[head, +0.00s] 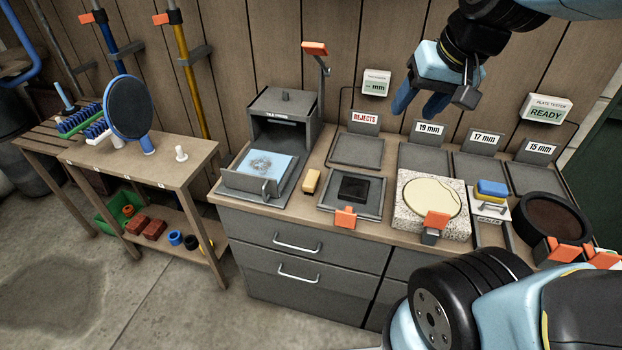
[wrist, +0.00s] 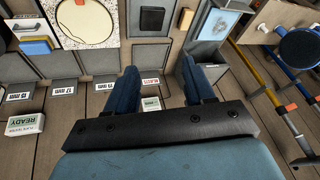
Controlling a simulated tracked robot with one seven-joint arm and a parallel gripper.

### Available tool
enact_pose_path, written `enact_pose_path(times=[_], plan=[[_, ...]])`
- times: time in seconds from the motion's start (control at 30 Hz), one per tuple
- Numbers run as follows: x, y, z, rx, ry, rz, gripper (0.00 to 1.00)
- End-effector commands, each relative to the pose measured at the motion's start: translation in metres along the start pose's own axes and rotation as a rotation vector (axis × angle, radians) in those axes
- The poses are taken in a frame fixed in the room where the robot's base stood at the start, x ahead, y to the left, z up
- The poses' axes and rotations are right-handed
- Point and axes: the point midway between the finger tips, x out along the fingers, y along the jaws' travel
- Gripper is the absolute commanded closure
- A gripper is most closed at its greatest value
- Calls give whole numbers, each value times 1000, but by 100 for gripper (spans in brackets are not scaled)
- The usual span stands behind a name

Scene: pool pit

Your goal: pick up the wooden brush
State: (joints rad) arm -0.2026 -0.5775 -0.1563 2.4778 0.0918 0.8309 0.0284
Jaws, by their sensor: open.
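A small tan block with a darker underside, which looks like the wooden brush (head: 310,181), lies on the grey counter between the tile press and the tray with a black tile. My gripper (head: 419,104) is open and empty, raised above the back of the counter near the 19 mm tray, well to the right of the brush. In the wrist view its two blue fingers (wrist: 160,88) stand apart with nothing between them.
The tile press (head: 283,125) holds a blue tile left of the brush. A tray with a black tile (head: 354,188) is right of it. A speckled block with a round cream disc (head: 404,222), sponges (head: 491,190) and labelled trays stand farther right. A wooden bench (head: 185,165) is left.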

Motion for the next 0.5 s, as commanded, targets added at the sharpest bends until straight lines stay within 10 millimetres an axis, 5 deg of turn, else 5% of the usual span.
enact_pose_path(times=[0.5], plan=[[131,-53,-36,166,-230,-103,47]])
